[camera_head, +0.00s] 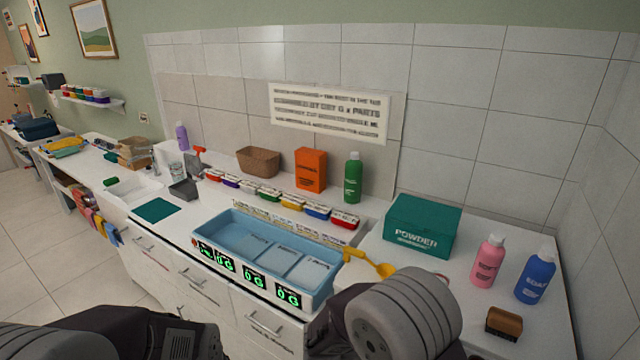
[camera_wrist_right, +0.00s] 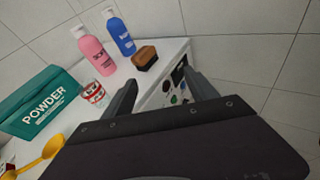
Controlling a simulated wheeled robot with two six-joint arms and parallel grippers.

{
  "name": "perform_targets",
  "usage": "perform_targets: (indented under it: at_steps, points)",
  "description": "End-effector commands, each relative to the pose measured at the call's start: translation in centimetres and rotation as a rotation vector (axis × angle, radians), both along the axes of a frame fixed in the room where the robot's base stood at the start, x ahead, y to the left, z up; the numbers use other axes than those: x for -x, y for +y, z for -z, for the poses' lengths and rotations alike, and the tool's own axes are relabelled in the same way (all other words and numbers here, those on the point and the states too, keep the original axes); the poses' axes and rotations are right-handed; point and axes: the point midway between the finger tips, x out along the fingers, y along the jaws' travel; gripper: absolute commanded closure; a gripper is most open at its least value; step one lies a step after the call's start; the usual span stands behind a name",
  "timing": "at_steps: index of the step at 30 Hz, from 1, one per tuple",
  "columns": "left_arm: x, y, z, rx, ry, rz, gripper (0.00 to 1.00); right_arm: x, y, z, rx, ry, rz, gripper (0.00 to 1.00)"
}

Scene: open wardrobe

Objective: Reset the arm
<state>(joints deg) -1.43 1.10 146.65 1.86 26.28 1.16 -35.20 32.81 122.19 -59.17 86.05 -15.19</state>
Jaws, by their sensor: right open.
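My right gripper (camera_wrist_right: 161,77) shows in the right wrist view with its two dark fingers spread and nothing between them. It points toward the end of the white counter, near the brown block-like brush (camera_wrist_right: 144,58). In the head view my right arm (camera_head: 400,312) rises at the bottom right of centre, in front of the counter. My left arm (camera_head: 125,332) shows at the bottom left, low and in front of the drawers. The left gripper itself is not visible, and the right fingers are hidden in the head view.
The white counter carries a blue tray (camera_head: 228,228), a yellow scoop (camera_head: 378,266), a green powder box (camera_head: 422,226), a pink bottle (camera_head: 488,262) and a blue bottle (camera_head: 536,277). A red-and-white cup (camera_wrist_right: 94,92) stands by the bottles. Tiled walls close the back and right.

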Motion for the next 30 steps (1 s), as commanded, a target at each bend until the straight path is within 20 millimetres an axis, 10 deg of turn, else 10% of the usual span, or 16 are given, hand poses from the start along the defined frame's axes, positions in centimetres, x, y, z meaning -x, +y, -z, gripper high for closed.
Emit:
perform_targets:
  at_steps: [7,12,19,30]
  points:
    - [0.0,0.0,1.6,0.000,0.000,0.000,0.64,7.6,-5.7,3.0,-0.299,-0.109,0.443,0.33]
    - [0.0,0.0,2.6,0.000,0.001,0.000,0.64,12.8,-2.8,8.5,-0.717,-0.386,0.897,0.33]
    - [0.0,0.0,2.6,0.000,0.000,0.000,0.64,9.6,4.8,11.7,-1.124,-0.807,1.285,0.33]
    - [0.0,0.0,2.6,0.000,0.000,0.000,0.64,6.9,5.6,11.8,-1.208,-0.941,1.338,0.33]
